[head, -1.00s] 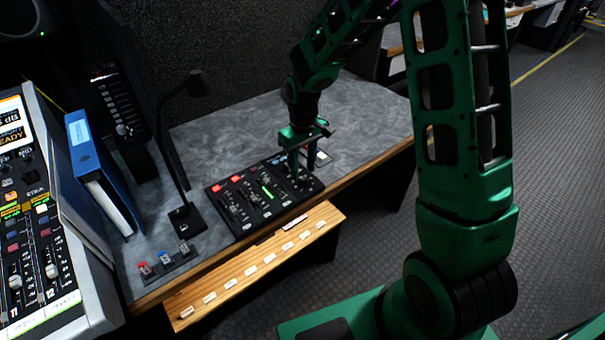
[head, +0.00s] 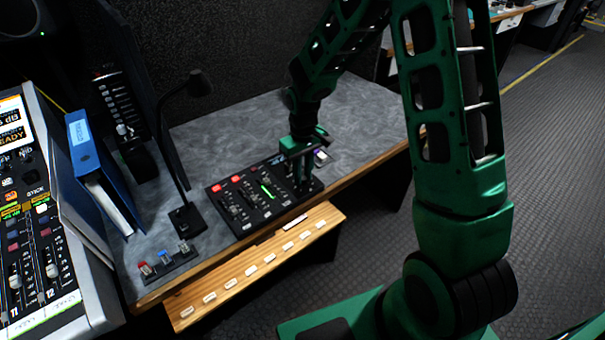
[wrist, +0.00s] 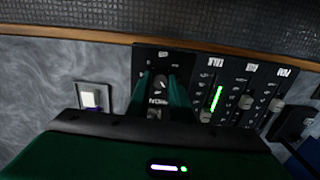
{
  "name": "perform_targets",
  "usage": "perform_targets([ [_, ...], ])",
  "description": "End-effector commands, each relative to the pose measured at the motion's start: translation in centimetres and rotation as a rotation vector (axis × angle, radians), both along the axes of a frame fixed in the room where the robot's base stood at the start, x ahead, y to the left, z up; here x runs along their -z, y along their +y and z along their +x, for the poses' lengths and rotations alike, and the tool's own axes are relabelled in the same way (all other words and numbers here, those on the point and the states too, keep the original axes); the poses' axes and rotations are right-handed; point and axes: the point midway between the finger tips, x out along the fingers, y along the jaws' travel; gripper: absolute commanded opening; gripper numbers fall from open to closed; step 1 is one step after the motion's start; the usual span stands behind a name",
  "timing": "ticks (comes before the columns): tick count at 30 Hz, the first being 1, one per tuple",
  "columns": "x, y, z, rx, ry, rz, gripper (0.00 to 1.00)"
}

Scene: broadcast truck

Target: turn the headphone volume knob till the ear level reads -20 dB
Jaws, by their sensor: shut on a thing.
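The black fader panel (head: 238,218) lies on the grey desktop, with red buttons, faders and a lit green bar (head: 267,190). My gripper (head: 303,186) points down at the panel's right end. In the wrist view its two green fingers (wrist: 158,92) are shut on the small dark headphone volume knob (wrist: 159,82), which shows between them. The knob is hidden by the fingers in the head view. The green bar also shows in the wrist view (wrist: 215,98), beside the TALK fader. I cannot read an ear level value in either view.
A gooseneck microphone (head: 186,218) and a small switch box (head: 169,262) stand left of the panel. A blue binder (head: 90,160) and a mixing console (head: 40,250) are farther left. A small lit square (wrist: 91,98) lies beside the panel. The desktop behind is clear.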

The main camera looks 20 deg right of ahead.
Motion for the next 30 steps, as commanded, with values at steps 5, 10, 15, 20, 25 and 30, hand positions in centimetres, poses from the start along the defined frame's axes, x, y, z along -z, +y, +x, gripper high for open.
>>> perform_targets([
  [5,-0.03,-0.08,0.04,0.051,-0.001,-0.001,0.00],
  [10,-0.04,-0.10,0.05,0.154,-0.001,-0.002,0.00],
  [15,-0.05,-0.10,0.05,0.295,-0.001,-0.002,0.00],
  [20,-0.05,-0.09,0.06,0.429,-0.001,-0.001,0.00],
  [25,-0.06,-0.08,0.06,0.556,-0.002,-0.001,0.00],
  [30,-0.06,-0.05,0.08,0.655,-0.002,0.000,0.00],
])
